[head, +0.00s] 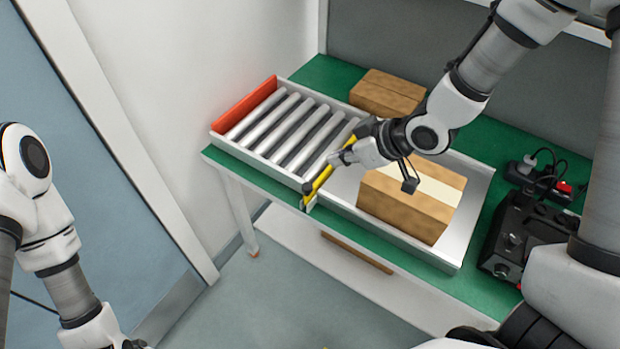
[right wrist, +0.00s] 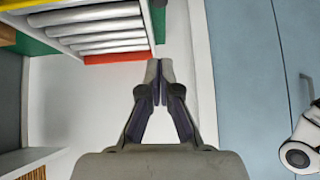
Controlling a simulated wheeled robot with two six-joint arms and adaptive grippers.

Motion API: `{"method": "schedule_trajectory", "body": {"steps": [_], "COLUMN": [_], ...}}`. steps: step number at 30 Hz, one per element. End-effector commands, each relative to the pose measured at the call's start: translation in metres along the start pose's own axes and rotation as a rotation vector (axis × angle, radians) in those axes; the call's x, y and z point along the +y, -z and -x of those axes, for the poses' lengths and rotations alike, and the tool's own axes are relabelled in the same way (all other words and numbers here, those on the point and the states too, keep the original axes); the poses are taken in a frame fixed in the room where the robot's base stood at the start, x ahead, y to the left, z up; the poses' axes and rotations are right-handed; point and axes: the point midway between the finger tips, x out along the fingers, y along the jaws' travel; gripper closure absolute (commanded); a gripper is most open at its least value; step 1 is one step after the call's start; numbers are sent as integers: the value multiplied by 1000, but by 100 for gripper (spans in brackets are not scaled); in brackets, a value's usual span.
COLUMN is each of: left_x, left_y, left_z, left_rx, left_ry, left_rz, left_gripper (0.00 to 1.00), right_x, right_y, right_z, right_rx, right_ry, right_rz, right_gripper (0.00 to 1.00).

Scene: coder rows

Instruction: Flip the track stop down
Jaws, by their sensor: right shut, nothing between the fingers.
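The track stop is a yellow bar (head: 319,182) that runs across the track between the rollers and the metal tray, with a dark knob near its front end. A yellow edge (right wrist: 158,22) shows at the top of the right wrist view. My right gripper (head: 336,158) is over the middle of the bar and hides part of it. Its fingertips (right wrist: 159,70) are together with nothing between them. I cannot tell whether they touch the bar. My left arm is at the lower left of the head view, with its gripper out of the picture.
The roller track (head: 290,128) ends at a red plate (head: 246,104). A cardboard box (head: 405,210) lies in the metal tray (head: 468,212), and another box (head: 387,93) is behind on the green table (head: 322,73). Black equipment (head: 515,235) stands at the right. The floor in front is clear.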

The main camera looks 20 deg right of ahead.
Motion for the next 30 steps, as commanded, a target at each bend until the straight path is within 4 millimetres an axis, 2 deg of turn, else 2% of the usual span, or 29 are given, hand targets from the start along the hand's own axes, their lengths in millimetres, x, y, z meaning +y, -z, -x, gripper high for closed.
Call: {"method": "schedule_trajectory", "body": {"steps": [5,16,18,24,30], "left_x": [0,0,0,0,0], "left_y": [0,0,0,0,0], "left_z": [2,10,10,12,12], "left_rx": [0,0,0,0,0], "left_ry": [0,0,0,0,0], "left_rz": [0,0,0,0,0], "left_gripper": [60,60,60,60,60], "right_x": [0,-1,-1,0,0], "right_y": [-1,-1,-10,-27,-29], "right_z": [-19,-98,-109,-125,-127], "right_rx": [-6,-5,-5,-1,0], "right_ry": [0,3,4,1,1], "right_rz": [2,3,-4,-2,-1], "right_gripper": [100,100,100,100,100]}}
